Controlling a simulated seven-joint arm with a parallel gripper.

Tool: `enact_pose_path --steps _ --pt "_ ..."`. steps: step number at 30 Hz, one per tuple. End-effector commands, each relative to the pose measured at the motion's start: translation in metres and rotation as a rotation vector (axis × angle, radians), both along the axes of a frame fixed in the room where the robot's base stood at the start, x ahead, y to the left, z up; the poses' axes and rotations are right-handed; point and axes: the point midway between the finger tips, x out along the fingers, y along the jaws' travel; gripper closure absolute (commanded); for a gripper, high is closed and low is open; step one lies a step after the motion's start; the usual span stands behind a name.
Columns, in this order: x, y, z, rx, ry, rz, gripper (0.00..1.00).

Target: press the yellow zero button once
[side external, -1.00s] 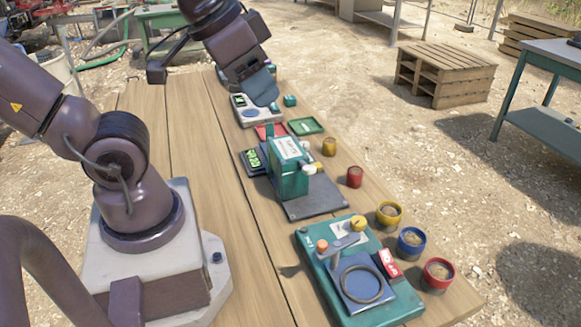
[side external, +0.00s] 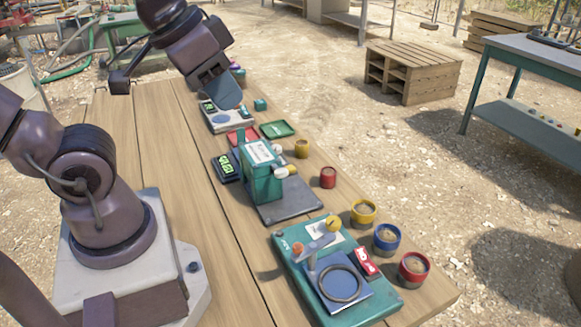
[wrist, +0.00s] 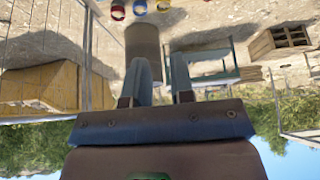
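Yellow parts show in the side view: a round yellow knob (side external: 333,223) on the near teal device (side external: 290,262) and a small yellow piece (side external: 291,169) on the middle teal device (side external: 262,185). I cannot tell whether either is the zero button. My gripper (side external: 226,96) hangs near the far grey instrument (side external: 232,121), pointing down beside and above it, and hides part of it. In the wrist view my gripper (wrist: 162,80) has its two fingers apart with a gap between them. No button shows there.
A red tray (side external: 241,136) and green tray (side external: 277,129) lie past the middle device. A teal cube (side external: 260,104) is right of my gripper. Several coloured pots, such as the blue pot (side external: 387,238), line the right edge. The left planks are clear.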

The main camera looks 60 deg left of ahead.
Motion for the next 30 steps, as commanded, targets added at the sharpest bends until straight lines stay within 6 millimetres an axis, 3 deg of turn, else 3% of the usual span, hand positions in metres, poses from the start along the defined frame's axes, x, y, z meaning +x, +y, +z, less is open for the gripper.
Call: enact_pose_path --steps 1,3,30 --pt "0.0 0.0 0.0 0.0 0.0 0.0 0.9" --pt "0.0 0.0 0.0 0.0 0.0 0.0 1.0" --pt "0.0 0.0 0.0 0.0 0.0 0.0 1.0"
